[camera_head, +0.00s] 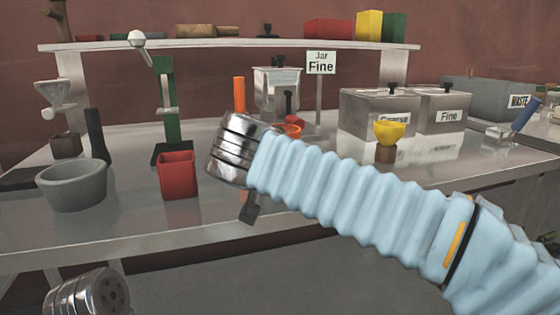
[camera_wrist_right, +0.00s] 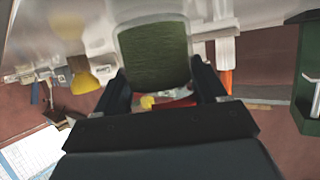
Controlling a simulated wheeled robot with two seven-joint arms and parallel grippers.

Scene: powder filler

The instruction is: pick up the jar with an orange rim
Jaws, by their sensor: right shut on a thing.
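A clear jar with dark green contents (camera_wrist_right: 155,55) sits between the two black fingers of my right gripper (camera_wrist_right: 160,72) in the right wrist view. The fingers are shut on its sides. I cannot tell whether the jar touches the table. Only a metal part of my left arm shows at the bottom left of the head view; its gripper fingers are out of view.
On the metal table (camera_head: 330,152) stand a red cup (camera_head: 178,175), a grey bowl (camera_head: 72,185), a green stand (camera_head: 170,105) and a yellow funnel (camera_head: 389,132). Behind are the "Jar Fine" sign (camera_head: 321,63), lidded metal bins (camera_head: 442,110) and a raised shelf (camera_head: 230,43).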

